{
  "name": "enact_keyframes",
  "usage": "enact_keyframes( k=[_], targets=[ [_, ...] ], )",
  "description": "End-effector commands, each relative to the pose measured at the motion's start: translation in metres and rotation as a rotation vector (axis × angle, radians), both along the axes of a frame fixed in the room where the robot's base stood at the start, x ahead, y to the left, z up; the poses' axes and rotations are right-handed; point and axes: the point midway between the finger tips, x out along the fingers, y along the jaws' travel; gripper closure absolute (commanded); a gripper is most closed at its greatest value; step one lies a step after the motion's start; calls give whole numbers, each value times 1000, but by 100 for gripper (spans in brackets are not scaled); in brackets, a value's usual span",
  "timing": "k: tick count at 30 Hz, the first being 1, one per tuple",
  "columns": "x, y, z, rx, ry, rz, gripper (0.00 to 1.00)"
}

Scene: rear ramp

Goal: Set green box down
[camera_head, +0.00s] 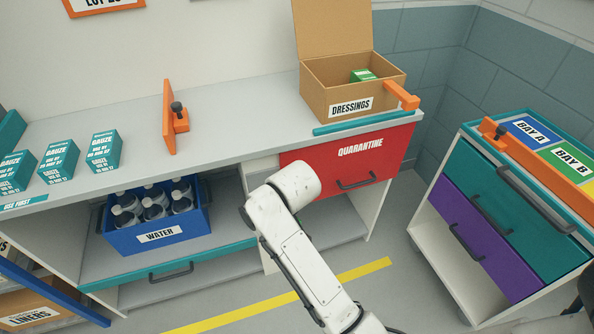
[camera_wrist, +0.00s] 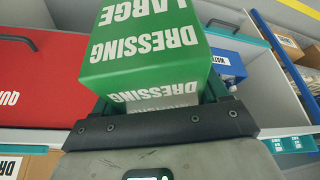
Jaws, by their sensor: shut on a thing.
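A green box (camera_wrist: 148,48) with white "LARGE DRESSING" lettering fills the middle of the wrist view, its lettering upside down. My gripper (camera_wrist: 163,118) is shut on it, and the box is held in front of the shelving. In the head view my white arm reaches toward the bench, but the gripper and the held box are hidden. Another green box (camera_head: 362,75) lies inside the open cardboard carton labelled DRESSINGS (camera_head: 325,103) on the bench.
The red QUARANTINE drawer (camera_head: 314,163) is under the bench. A blue WATER crate (camera_head: 127,244) with bottles sits on a lower shelf. Teal gauze boxes (camera_head: 104,150) and an orange bracket (camera_head: 170,120) stand on the bench. A cart at right bears BAY A (camera_head: 532,133) and BAY B (camera_head: 566,160) areas.

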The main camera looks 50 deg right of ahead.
Motion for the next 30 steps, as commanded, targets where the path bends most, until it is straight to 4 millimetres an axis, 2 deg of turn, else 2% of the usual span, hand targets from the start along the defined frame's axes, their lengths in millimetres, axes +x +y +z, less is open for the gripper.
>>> enact_keyframes(
  k=[1, 3, 9, 12, 16, 26, 28, 30],
  targets=[
    [-4, 17, -14, -4, 7, 27, 65],
    [-7, 38, -29, 2, 8, 49, 65],
    [-18, 87, -68, 15, 11, 100, 65],
    [-23, 105, -81, 21, 11, 118, 65],
    [-25, 114, -88, 24, 10, 124, 65],
    [-24, 114, -90, 24, 10, 123, 65],
    [-23, 113, -96, 24, 9, 123, 65],
    [-23, 114, -113, 23, 8, 125, 65]
  ],
)
